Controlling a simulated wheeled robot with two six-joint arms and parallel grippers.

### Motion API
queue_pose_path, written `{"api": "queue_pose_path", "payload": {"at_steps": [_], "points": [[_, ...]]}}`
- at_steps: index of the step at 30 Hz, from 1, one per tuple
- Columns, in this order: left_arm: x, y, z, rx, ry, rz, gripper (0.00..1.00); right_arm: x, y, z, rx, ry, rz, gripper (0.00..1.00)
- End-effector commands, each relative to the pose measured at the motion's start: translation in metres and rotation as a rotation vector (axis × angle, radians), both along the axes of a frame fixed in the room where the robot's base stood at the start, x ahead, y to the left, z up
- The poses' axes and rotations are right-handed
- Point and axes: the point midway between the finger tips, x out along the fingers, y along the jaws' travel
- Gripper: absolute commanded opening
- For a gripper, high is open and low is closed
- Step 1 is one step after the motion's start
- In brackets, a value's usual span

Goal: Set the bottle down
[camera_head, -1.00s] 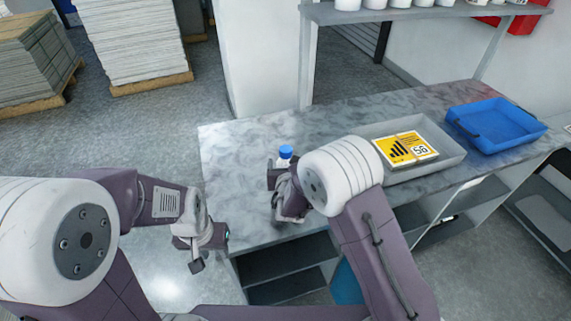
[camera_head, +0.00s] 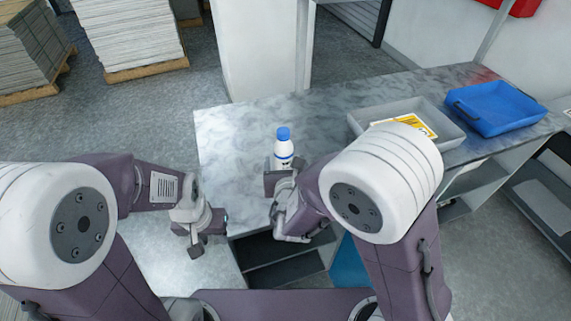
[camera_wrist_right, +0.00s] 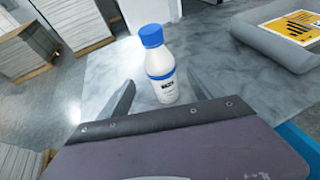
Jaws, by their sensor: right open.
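The white bottle (camera_head: 284,149) with a blue cap and a blue band stands upright on the grey marbled table (camera_head: 232,160) near its front left part. In the right wrist view the bottle (camera_wrist_right: 159,68) stands just ahead of my right gripper (camera_wrist_right: 158,90), whose two fingers are spread on either side with gaps to it. In the head view my right gripper (camera_head: 283,178) is just in front of the bottle and hides its base. My left gripper (camera_head: 205,229) hangs empty left of the table's front edge; its jaw opening is not clear.
A grey tray (camera_head: 453,133) holding a yellow printed pack (camera_head: 416,127) and a blue tray (camera_head: 500,112) stand at the right of the table. The back left of the table is bare. Open shelves lie below the table.

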Motion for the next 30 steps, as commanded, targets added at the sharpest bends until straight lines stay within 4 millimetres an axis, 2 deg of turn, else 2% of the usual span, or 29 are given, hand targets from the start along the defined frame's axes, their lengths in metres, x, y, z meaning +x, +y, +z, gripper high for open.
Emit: {"api": "queue_pose_path", "payload": {"at_steps": [10, 11, 13, 14, 16, 17, 18, 21, 23, 25, 27, 30], "points": [[0.0, 0.0, 0.0, 0.0, 0.0, 0.0, 0.36, -0.002, -0.003, 0.001, 0.002, 0.003, -0.012, 0.74], [0.0, 0.0, 0.0, 0.0, 0.0, 0.0, 0.36, -0.002, -0.01, 0.0, 0.011, 0.009, -0.037, 0.74], [0.0, 0.0, 0.0, 0.0, 0.0, 0.0, 0.36, -0.001, -0.044, -0.004, 0.058, 0.044, -0.178, 0.74], [0.0, 0.0, 0.0, 0.0, 0.0, 0.0, 0.36, -0.003, -0.068, -0.008, 0.096, 0.067, -0.279, 0.74], [0.0, 0.0, 0.0, 0.0, 0.0, 0.0, 0.36, -0.021, -0.131, -0.021, 0.226, 0.135, -0.582, 0.74], [0.0, 0.0, 0.0, 0.0, 0.0, 0.0, 0.36, -0.035, -0.157, -0.028, 0.299, 0.163, -0.732, 0.74], [0.0, 0.0, 0.0, 0.0, 0.0, 0.0, 0.36, -0.058, -0.187, -0.038, 0.406, 0.199, -0.934, 0.74], [0.0, 0.0, 0.0, 0.0, 0.0, 0.0, 0.36, -0.12, -0.223, -0.064, 0.718, 0.252, -1.418, 0.74], [0.0, 0.0, 0.0, 0.0, 0.0, 0.0, 0.36, -0.151, -0.225, -0.076, 0.93, 0.258, -1.691, 0.74], [0.0, 0.0, 0.0, 0.0, 0.0, 0.0, 0.36, -0.175, -0.214, -0.084, 1.187, 0.239, -1.974, 0.74], [0.0, 0.0, 0.0, 0.0, 0.0, 0.0, 0.36, -0.183, -0.198, -0.087, 1.431, 0.199, -2.203, 0.74], [0.0, 0.0, 0.0, 0.0, 0.0, 0.0, 0.36, -0.18, -0.183, -0.085, 1.711, 0.126, -2.423, 0.74]]}}
